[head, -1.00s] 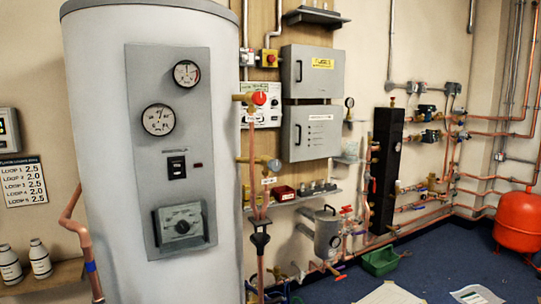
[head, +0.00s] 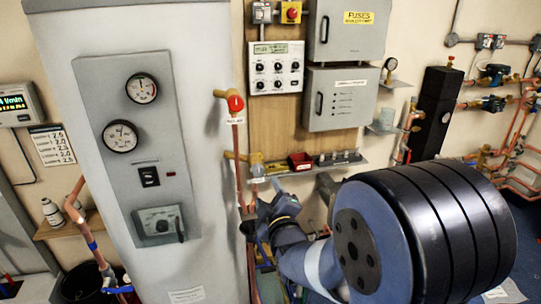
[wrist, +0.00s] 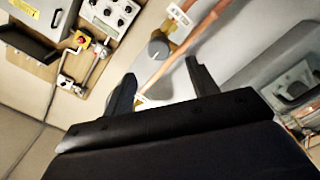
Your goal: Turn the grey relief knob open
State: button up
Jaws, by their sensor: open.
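The grey relief knob (wrist: 158,48) is a round grey cap on a brass fitting beside copper pipes in the wrist view. It sits slightly beyond and between the tips of my gripper (wrist: 161,72), whose two dark fingers are spread apart with nothing held. No contact between fingers and knob shows. In the head view the knob (head: 257,170) is small, on the lower brass valve (head: 238,156) right of the white cylinder, and my gripper (head: 272,205) is just below and right of it. Its fingers are hard to make out there.
A red knob (head: 235,103) is on the upper brass valve. A shelf (head: 325,165) with a red tray (head: 300,161) is just right of the grey knob. The white cylinder (head: 75,75) stands close on the left. Grey boxes (head: 340,98) are on the wall above.

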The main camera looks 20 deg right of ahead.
aim_at(259, 173)
jog(key=w+p, duration=0.3)
jog(key=w, duration=0.7)
jog(key=shift+w+r, duration=0.1)
jog(key=shift+w, duration=0.3)
jog(key=shift+c, duration=0.2)
jog(key=c, duration=1)
jog(key=shift+o, duration=0.2)
